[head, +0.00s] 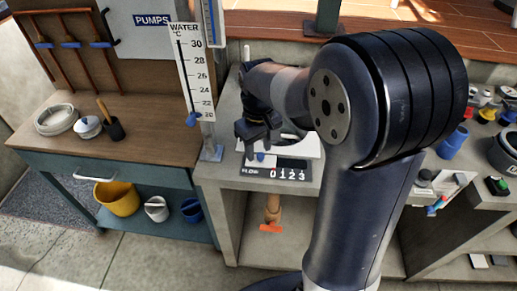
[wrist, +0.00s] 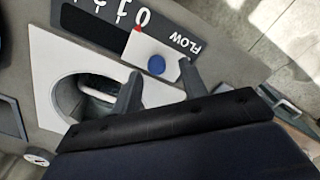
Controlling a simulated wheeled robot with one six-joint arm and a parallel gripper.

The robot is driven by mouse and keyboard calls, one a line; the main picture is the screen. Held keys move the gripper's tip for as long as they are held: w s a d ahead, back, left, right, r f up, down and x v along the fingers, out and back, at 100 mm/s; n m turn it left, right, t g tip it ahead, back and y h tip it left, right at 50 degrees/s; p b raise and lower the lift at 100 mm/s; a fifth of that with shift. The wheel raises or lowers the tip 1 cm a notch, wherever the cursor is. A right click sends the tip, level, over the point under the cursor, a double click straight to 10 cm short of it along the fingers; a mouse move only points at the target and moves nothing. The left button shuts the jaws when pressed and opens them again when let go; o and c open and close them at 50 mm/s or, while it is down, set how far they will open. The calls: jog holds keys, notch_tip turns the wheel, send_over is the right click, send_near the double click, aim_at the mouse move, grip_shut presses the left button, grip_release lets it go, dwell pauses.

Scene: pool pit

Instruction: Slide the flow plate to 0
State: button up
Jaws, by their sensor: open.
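The dark flow scale (head: 275,172) shows the digits 0 to 3 on the concrete bench; it appears upside down in the wrist view (wrist: 95,28). The white flow plate (wrist: 150,48) has a blue round knob (wrist: 156,65) and a red pointer (wrist: 138,30). The pointer tip sits at or very close to the 0. My gripper (wrist: 160,68) is open, with one finger on each side of the knob; contact is unclear. In the head view my gripper (head: 257,145) is over the plate's left end and partly hides it.
A white panel with an oval opening (wrist: 45,75) lies beside the scale. The water thermometer (head: 190,75) stands just left of my gripper. A wooden counter (head: 100,135) is at left; jars and cups, including a blue cup (head: 452,142), stand at right.

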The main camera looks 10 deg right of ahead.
notch_tip(320, 180, up, 10)
jog(key=shift+f+p, duration=0.25)
jog(key=shift+p, duration=0.05)
send_near(276, 161)
jog(key=a+f, duration=0.2)
jog(key=w+a+f, duration=0.1)
jog(key=a+f, duration=0.1)
jog(key=f, duration=0.1)
jog(key=shift+w+a+f+b, duration=0.1)
jog(key=shift+a+f+b, duration=0.15)
jog(key=shift+b, duration=0.15)
jog(key=d, duration=0.2)
jog(key=s+d+b, duration=0.1)
jog(key=shift+d+f, duration=0.1)
jog(key=shift+f, duration=0.25)
jog(key=shift+s+d+r, duration=0.1)
jog(key=shift+s+d, duration=0.1)
jog(key=shift+d, duration=0.45)
